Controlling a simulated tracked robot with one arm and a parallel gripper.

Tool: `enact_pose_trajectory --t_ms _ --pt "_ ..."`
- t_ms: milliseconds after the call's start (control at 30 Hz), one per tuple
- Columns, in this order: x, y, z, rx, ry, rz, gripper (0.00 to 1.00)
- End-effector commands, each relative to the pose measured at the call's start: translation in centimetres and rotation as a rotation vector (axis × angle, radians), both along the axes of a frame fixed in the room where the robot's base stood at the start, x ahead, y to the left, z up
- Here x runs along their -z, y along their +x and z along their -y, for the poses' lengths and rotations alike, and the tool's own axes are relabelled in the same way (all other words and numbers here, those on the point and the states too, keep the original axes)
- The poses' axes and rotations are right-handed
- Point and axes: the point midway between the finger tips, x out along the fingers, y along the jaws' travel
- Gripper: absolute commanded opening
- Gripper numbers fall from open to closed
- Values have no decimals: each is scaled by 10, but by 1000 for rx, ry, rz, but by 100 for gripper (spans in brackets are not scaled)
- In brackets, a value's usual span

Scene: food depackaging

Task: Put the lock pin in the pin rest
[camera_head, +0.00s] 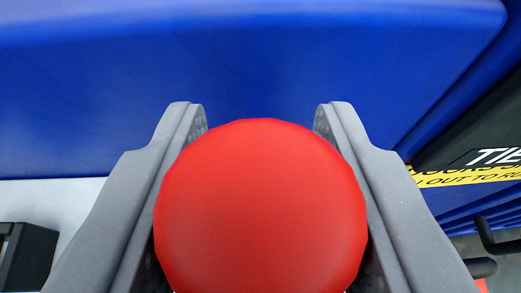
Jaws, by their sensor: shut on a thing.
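My gripper (260,118) fills the lower middle of the view, its two grey fingers closed on the sides of a large round red knob, which looks like the head of the lock pin (260,210). The knob is very near the camera and hides whatever is below or behind it, so the pin's shaft does not show. I cannot make out the pin rest for certain in this view.
A large blue panel (260,60) spans the view beyond the fingers. A black and yellow label (465,178) with partial lettering is at the right, with a black hooked part (490,240) below it. A black block (28,255) stands on a pale surface (70,205) at lower left.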

Motion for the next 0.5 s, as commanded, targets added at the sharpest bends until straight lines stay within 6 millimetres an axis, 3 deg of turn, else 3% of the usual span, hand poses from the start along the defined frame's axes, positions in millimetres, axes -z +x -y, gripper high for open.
enact_pose_trajectory --t_ms 67,100,200,500 --pt "2 0 0 0 0 0 8" --pt "2 0 0 0 0 0 36" --pt "1 0 0 0 0 1 59" --pt "1 -1 0 0 0 1 59"
